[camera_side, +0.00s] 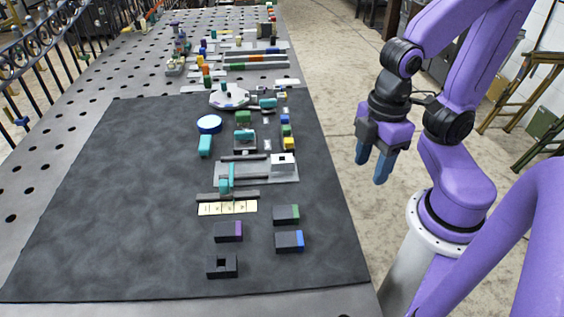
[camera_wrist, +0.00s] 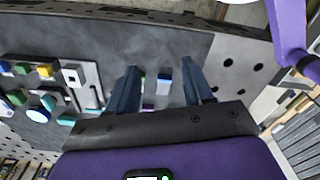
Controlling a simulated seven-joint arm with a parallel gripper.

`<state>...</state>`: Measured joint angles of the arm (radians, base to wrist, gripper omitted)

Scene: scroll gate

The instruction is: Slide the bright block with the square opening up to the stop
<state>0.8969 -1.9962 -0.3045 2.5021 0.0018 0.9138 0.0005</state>
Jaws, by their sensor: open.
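The bright white block with a dark square opening (camera_side: 283,161) sits at the right end of a light grey base plate (camera_side: 262,176). In the wrist view the block (camera_wrist: 72,75) is at the left. Dark bars lie along the plate. A teal upright piece (camera_side: 226,178) stands at the plate's left end; whether it is the stop I cannot tell. My gripper (camera_side: 372,166) is open and empty, above the floor to the right of the table and well apart from the block. Its two blue fingers (camera_wrist: 160,68) also show in the wrist view.
A dark block with a square opening (camera_side: 222,266) and dark blocks with purple (camera_side: 229,231), green (camera_side: 286,214) and blue (camera_side: 290,241) ends lie at the near side. A yellow strip (camera_side: 227,208) lies by the plate. More fixtures stand behind. The mat's left side (camera_side: 110,200) is clear.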

